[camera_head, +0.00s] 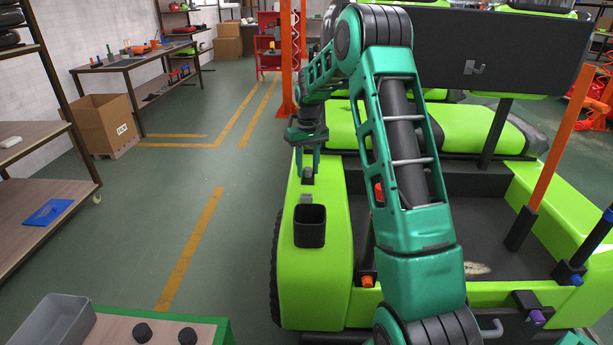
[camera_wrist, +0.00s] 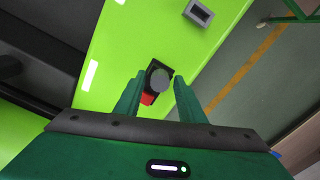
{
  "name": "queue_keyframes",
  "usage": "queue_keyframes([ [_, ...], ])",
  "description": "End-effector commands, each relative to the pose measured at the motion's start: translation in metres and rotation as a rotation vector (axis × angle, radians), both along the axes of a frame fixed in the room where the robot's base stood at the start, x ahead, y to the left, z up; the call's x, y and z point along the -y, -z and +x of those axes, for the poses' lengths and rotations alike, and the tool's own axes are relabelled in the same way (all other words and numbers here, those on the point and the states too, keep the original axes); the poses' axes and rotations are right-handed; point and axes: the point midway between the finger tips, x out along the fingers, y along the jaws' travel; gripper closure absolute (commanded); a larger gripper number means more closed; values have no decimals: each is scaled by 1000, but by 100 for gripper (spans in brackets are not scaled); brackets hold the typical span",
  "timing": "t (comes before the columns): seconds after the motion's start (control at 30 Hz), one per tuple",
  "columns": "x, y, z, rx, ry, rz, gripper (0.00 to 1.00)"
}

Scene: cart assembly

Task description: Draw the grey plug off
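The grey plug (camera_wrist: 161,79) shows a round grey top in the wrist view. It sits in a dark square socket (camera_wrist: 152,66) on the bright green cart body, with a red part (camera_wrist: 147,99) beside it. My gripper (camera_wrist: 160,80) is open, with one green finger on each side of the plug; I cannot tell whether they touch it. In the head view my gripper (camera_head: 308,168) points down over the cart's green side panel (camera_head: 330,265). The plug is hard to make out there.
A grey rectangular fitting (camera_wrist: 199,12) lies on the same panel. A black open box (camera_head: 310,226) stands on the panel nearer the camera. An orange post (camera_head: 287,60) rises behind my gripper.

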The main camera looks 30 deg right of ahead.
Motion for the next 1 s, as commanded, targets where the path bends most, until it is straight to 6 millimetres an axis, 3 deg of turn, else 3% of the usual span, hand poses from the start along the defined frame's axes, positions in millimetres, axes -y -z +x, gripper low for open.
queue_keyframes([
  [0.07,0,0,0,0,0,0,66],
  [0.2,0,0,0,0,0,0,100],
  [1.0,0,-15,1,1,0,0,100],
])
